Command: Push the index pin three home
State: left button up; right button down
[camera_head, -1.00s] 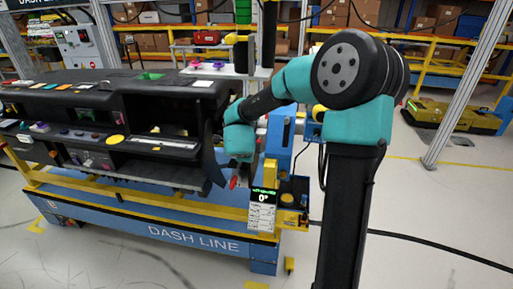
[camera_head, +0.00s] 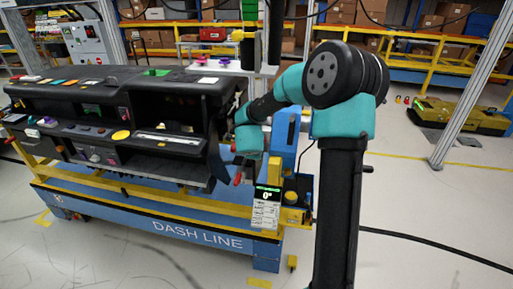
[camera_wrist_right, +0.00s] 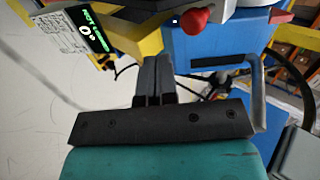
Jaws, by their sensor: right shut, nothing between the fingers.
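A small red tip (camera_head: 237,179) also shows in the head view, below the dashboard's right end. My right gripper (camera_wrist_right: 153,62) is shut and empty. Its fingers point toward the yellow and blue fixture, below and left of the red knob in the picture, with no clear contact. In the head view its fingers are mostly hidden around the wrist. My left gripper is out of view. No pin number is readable.
The black dashboard (camera_head: 182,92) rests on the blue and yellow cart (camera_head: 197,238). A display reading 0° (camera_head: 267,194) hangs at the cart's right end. The blue post (camera_head: 284,140) stands beside the wrist. A black cable (camera_head: 430,252) crosses open floor at right.

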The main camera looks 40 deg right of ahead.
jog(key=w+d+f, duration=0.2)
jog(key=w+d, duration=0.1)
jog(key=d, duration=0.2)
jog(key=shift+w+d+f, duration=0.15)
jog(key=shift+w+d, duration=0.05)
jog(key=shift+d, duration=0.05)
jog(key=shift+w+d, duration=0.35)
jog(key=shift+d, duration=0.2)
jog(key=shift+w+d, duration=0.35)
jog(key=shift+d, duration=0.2)
jog(key=shift+a, duration=0.1)
